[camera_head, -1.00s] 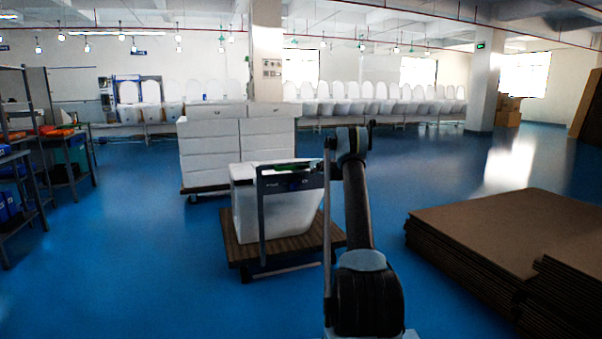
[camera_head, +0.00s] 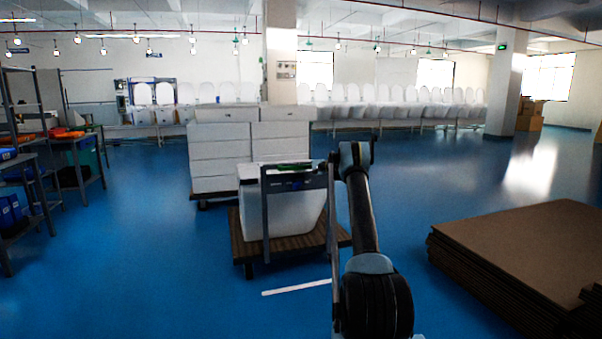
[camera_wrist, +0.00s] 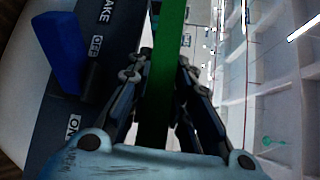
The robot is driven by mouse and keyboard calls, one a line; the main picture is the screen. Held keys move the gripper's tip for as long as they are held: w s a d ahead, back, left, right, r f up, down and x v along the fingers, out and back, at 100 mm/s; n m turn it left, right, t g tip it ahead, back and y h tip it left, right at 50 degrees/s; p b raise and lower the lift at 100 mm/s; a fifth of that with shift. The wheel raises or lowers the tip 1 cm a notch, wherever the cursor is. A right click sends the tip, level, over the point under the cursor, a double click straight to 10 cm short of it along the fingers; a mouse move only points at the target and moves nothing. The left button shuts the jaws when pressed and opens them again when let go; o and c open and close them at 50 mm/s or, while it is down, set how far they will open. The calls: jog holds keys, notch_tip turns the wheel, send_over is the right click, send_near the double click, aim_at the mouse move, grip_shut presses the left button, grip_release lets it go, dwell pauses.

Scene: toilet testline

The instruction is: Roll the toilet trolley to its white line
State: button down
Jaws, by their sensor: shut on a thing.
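The toilet trolley (camera_head: 290,246) has a brown slatted deck, a grey upright handle frame (camera_head: 265,215) and a white toilet (camera_head: 285,215) on it. The white line (camera_head: 296,287) lies on the blue floor on the near side of the deck, apart from it; my arm covers its right end. In the wrist view, my gripper (camera_wrist: 162,75) has its fingers on both sides of the trolley's green bar (camera_wrist: 163,70), closed on it. A dark brake panel (camera_wrist: 85,75) with OFF and ON labels and a blue lever (camera_wrist: 58,45) is beside the fingers.
White stacked boxes (camera_head: 220,155) on a low cart stand just behind the trolley. A brown board stack (camera_head: 525,240) is at the right, shelves (camera_head: 30,150) at the left. Blue floor is clear between the trolley and shelves.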

jog(key=shift+w+a, duration=0.25)
jog(key=shift+d, duration=0.1)
jog(key=c, duration=1.4)
grip_release()
jog(key=shift+d, duration=0.1)
jog(key=v, duration=1.2)
jog(key=shift+f, duration=0.1)
